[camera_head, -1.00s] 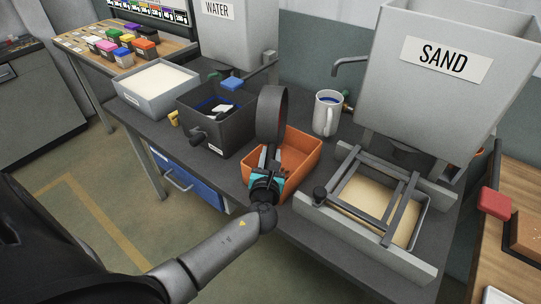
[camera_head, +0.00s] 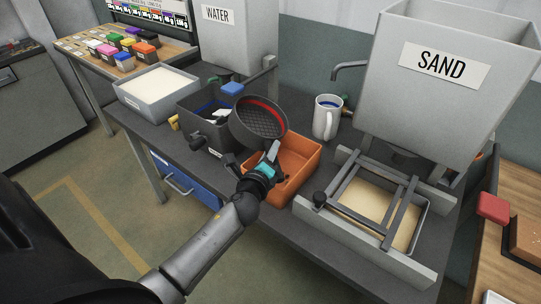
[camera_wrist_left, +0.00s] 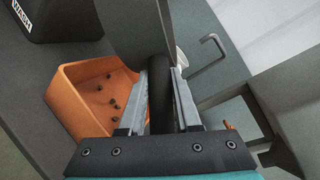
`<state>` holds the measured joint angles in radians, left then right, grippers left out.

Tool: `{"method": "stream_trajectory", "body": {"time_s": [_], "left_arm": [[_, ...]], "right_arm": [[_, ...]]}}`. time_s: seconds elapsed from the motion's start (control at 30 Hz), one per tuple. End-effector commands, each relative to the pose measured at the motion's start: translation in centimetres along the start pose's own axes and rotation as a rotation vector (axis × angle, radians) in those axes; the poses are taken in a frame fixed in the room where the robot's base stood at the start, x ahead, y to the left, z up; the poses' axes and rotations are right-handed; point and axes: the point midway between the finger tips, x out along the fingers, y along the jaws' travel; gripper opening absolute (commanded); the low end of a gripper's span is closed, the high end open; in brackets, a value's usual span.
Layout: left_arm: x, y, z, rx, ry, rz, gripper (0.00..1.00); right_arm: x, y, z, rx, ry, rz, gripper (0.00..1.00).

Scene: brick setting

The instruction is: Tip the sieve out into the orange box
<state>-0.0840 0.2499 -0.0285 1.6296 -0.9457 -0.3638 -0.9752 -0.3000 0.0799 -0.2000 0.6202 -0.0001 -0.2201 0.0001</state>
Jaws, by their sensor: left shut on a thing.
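The sieve (camera_head: 262,119) is a round, dark grey pan with a mesh bottom and a red band inside. It is tilted above the back left part of the orange box (camera_head: 304,158), and its mesh faces the head camera. My left gripper (camera_head: 270,158) is shut on the sieve's dark handle (camera_wrist_left: 161,95), in front of the pan. In the left wrist view the orange box (camera_wrist_left: 75,95) lies below and holds several small dark lumps. The underside of the sieve hides part of that view. My right gripper is not in view.
A dark wash box (camera_head: 203,133) stands left of the orange box, with a white-filled tray (camera_head: 157,105) beyond. A white mug (camera_head: 327,118) stands behind. A framed sand tray (camera_head: 375,203) under the SAND hopper (camera_head: 447,85) is at the right.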

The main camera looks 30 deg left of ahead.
Motion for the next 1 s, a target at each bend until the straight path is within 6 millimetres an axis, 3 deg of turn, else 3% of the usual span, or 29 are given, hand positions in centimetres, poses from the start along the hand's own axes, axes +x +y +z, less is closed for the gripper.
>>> {"method": "stream_trajectory", "body": {"time_s": [0.1,0.4,0.67,1.0], "left_arm": [[0.0,-0.3,0.2,-0.098,0.008,-0.018,0.00],[0.0,-0.5,0.3,-0.133,0.012,-0.023,0.00],[-0.4,-1.9,1.4,-0.441,0.042,-0.069,0.00],[-0.3,-2.0,1.4,-0.455,0.044,-0.071,0.00]], "right_arm": [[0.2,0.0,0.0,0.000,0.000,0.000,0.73],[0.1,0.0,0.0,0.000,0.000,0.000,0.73],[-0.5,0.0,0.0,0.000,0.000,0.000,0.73],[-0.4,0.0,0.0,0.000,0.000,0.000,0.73]]}}
